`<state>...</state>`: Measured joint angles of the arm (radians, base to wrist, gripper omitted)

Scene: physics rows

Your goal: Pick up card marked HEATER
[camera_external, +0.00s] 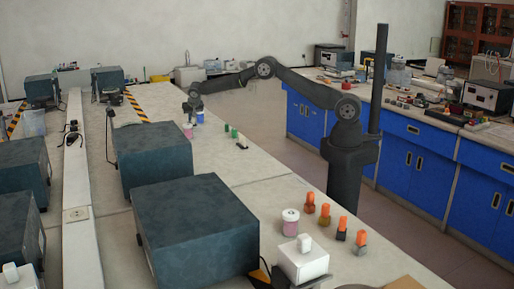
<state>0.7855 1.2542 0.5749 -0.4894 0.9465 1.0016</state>
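No card marked HEATER can be made out in this view, and no lettering is readable. My gripper (193,109) is at the far part of the long white bench, pointing down close to a small blue item (200,117) and a small pink item (187,131). It is too small and dark to tell whether its fingers are open or shut, whether it holds anything, or whether it touches the items.
Small green pieces (235,132) and a dark piece (242,146) lie right of my gripper. Large dark boxes (196,226) stand along the bench's left. A pink-white jar (290,222) and several orange-topped items (325,214) stand nearer. The bench between is clear.

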